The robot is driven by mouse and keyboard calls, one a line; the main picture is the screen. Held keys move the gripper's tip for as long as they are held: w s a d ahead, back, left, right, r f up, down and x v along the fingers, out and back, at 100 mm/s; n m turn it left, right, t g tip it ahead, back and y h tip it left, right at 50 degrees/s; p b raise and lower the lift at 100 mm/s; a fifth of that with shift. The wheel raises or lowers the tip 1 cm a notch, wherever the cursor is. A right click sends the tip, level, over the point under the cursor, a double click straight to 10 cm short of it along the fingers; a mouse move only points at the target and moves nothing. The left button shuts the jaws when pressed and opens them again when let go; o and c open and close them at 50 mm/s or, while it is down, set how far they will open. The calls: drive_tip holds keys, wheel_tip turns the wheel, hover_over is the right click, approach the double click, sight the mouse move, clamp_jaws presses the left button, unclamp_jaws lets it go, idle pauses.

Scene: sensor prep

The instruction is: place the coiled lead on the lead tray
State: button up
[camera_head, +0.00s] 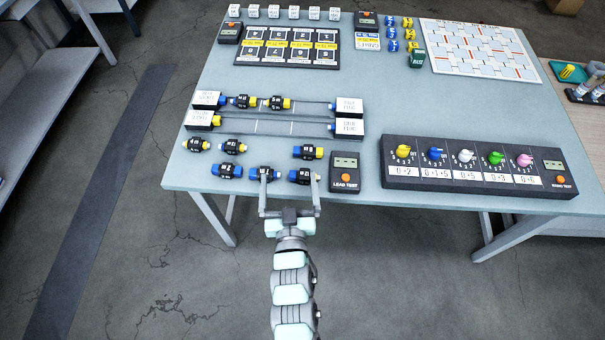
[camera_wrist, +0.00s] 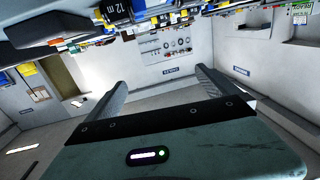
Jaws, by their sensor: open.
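My gripper (camera_head: 289,182) is at the front edge of the table, below the middle, with its two fingers apart and nothing between them. In the head view the fingertips overlap the front row of black connectors (camera_head: 264,173); I cannot tell whether they touch. In the wrist view the gripper (camera_wrist: 158,85) is open and empty. I cannot clearly make out a coiled lead. A small teal tray (camera_head: 556,66) at the far right holds a yellow-green item too small to identify; I cannot tell whether this is the lead tray.
A LEAD TEST box (camera_head: 344,173) stands just right of my gripper. A long dial panel (camera_head: 478,170) fills the table's right front. Two rails with white end blocks (camera_head: 348,107) lie behind the connectors. A black card board (camera_head: 287,46) and patterned white board (camera_head: 480,49) lie farther back.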

sight(302, 180)
drive_tip(key=s+d+f+m+g+h, duration=0.2)
drive_tip(key=d+f+g, duration=0.15)
drive_tip(key=f, duration=0.25)
drive_tip(key=shift+g, duration=0.35)
drive_tip(key=x, duration=0.5)
drive_tip(key=shift+w+a+r, duration=0.1)
drive_tip(key=shift+a+r, duration=0.05)
drive_tip(key=shift+r, duration=0.05)
drive_tip(key=shift+w+f+b, duration=0.3)
drive_tip(key=shift+w+f, duration=0.15)
drive_tip(key=x, duration=0.4)
drive_tip(key=shift+a+r+b, duration=0.1)
drive_tip(key=shift+a+b, duration=0.1)
drive_tip(key=shift+b, duration=0.15)
drive_tip(key=shift+c, duration=0.6)
